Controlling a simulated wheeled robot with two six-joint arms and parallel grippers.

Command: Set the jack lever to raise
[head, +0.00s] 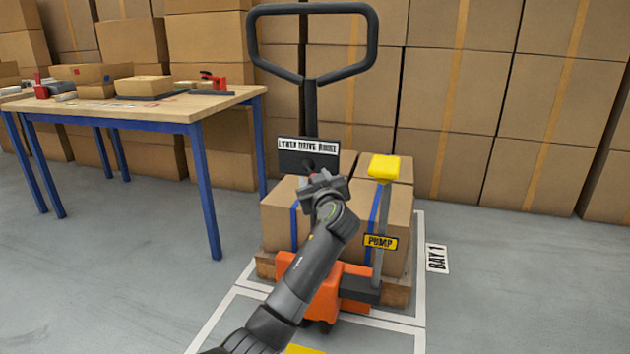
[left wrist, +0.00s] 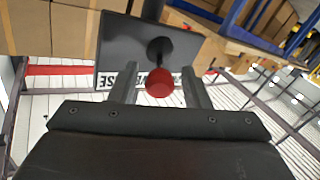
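The jack lever's red knob (left wrist: 159,83) is in the left wrist view, on a dark stem from a black plate (left wrist: 135,45). The plate (head: 296,162) also shows in the head view, on the handle column, with a white label (head: 309,146) reading LOWER, DRIVE, RAISE. My left gripper (left wrist: 160,87) is open, its two fingers either side of the knob with a gap on each side. In the head view my left gripper (head: 322,181) is in front of the plate and hides most of the lever, so its setting is unclear. My right gripper is not in view.
The orange pallet jack (head: 325,292) carries boxes (head: 395,225). A yellow-topped pump pedal (head: 384,167) stands just right of my gripper. The looped handle (head: 313,75) rises above. A wooden table (head: 165,110) stands at left. Floor is clear at right.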

